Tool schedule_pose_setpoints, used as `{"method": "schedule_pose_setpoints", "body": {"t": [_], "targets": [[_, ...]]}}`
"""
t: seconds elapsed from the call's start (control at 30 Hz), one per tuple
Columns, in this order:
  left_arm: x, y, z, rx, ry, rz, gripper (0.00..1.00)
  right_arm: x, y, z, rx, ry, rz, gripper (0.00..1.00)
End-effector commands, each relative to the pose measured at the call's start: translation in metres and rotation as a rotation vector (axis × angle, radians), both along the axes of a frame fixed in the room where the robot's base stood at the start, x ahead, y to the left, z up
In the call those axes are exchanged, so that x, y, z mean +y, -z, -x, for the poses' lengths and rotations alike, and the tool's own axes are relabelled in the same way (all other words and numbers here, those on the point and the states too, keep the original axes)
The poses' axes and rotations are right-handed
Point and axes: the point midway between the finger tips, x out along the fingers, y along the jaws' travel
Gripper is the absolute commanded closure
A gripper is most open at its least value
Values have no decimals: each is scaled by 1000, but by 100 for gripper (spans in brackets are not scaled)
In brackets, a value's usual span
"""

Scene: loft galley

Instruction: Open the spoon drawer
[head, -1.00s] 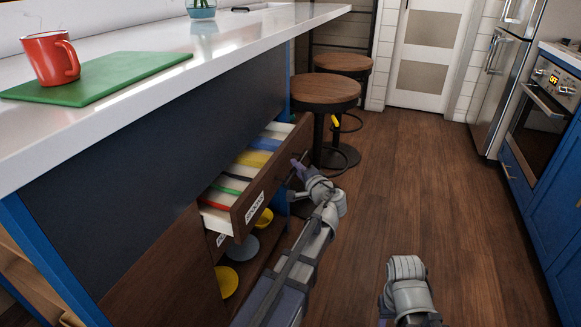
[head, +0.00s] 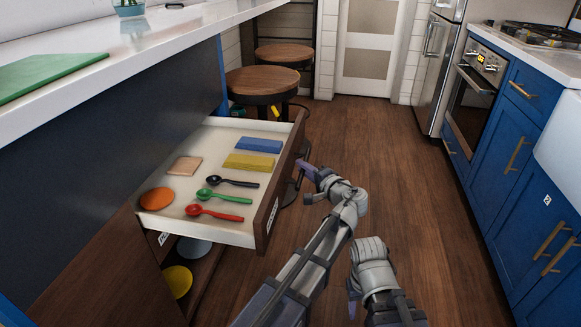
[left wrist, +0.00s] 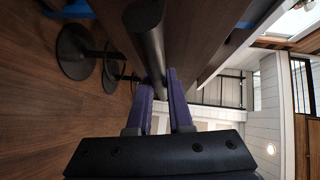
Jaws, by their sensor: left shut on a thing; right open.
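The spoon drawer (head: 264,232), with a dark wooden front and a white label, stands pulled well out of the island. Inside lie a red spoon (head: 213,213), a green spoon (head: 218,197) and a black spoon (head: 234,182). My left gripper (head: 305,168) is at the outer side of the drawer front. In the left wrist view its purple fingers (left wrist: 161,98) are shut on the dark bar handle (left wrist: 149,40). My right gripper (head: 352,303) is open and empty, low over the floor; its fingers are only partly visible.
The drawer also holds a blue block (head: 259,146), a yellow block (head: 249,162), a tan square (head: 185,166) and an orange disc (head: 157,199). A lower compartment holds a yellow dish (head: 178,281). Stools (head: 262,79) stand beyond the drawer. The wooden floor (head: 385,165) to the right is clear.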

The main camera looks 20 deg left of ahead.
Motion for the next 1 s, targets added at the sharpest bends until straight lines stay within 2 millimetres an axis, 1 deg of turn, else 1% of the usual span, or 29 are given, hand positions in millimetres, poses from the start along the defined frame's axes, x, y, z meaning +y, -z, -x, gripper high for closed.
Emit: {"method": "schedule_pose_setpoints", "body": {"t": [0.1, 0.2, 0.57, 0.6, 0.8, 0.83, 1.0], "targets": [[-7, 1, 0, 1, -1, 2, 100, 0, 0, 0, 0, 0, 0, 50], [-10, 1, 0, 1, -1, 2, 100, 0, 0, 0, 0, 0, 0, 50], [-10, 1, 0, 1, -2, 2, 100, 0, 0, 0, 0, 0, 0, 50], [-10, 1, 0, 1, -2, 2, 78, 0, 0, 0, 0, 0, 0, 50], [-10, 0, 0, 1, -1, 1, 56, 0, 0, 0, 0, 0, 0, 50], [-10, 0, 0, 1, -1, 1, 52, 0, 0, 0, 0, 0, 0, 50], [-10, 0, -1, 0, -1, 0, 52, 0, 0, 0, 0, 0, 0, 50]]}}
